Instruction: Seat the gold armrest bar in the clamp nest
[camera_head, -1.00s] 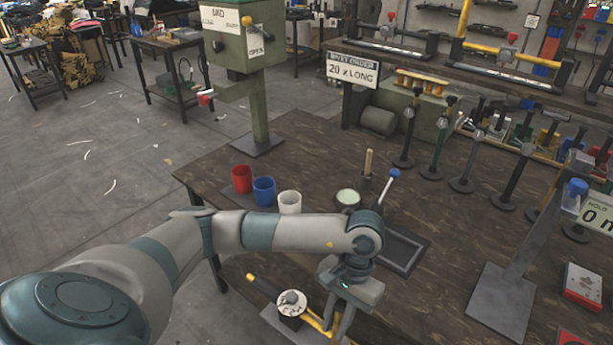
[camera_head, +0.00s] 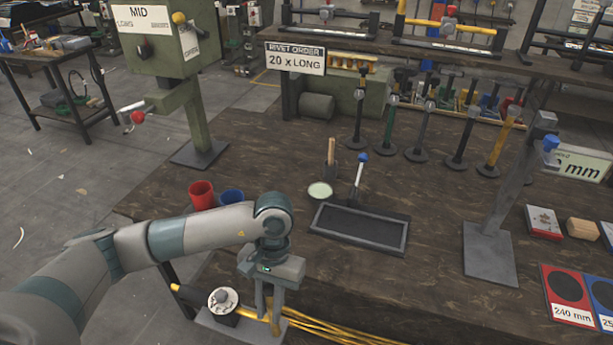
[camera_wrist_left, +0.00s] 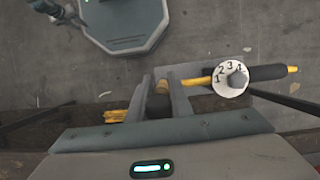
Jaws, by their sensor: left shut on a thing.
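My left gripper (camera_head: 268,312) is over the table's front edge, its fingers pointing down and shut on a gold bar. The bar (camera_wrist_left: 200,81) shows beside the fingers in the left wrist view. The dial also shows left of the gripper in the head view (camera_head: 222,299). My right gripper is out of view.
Several gold strips (camera_head: 345,334) run right from the gripper. A black tray (camera_head: 360,228), a red cup (camera_head: 201,195) and a blue cup (camera_head: 231,196) stand behind my arm. A green press (camera_head: 190,110) stands at left, a grey stand (camera_head: 490,250) at right.

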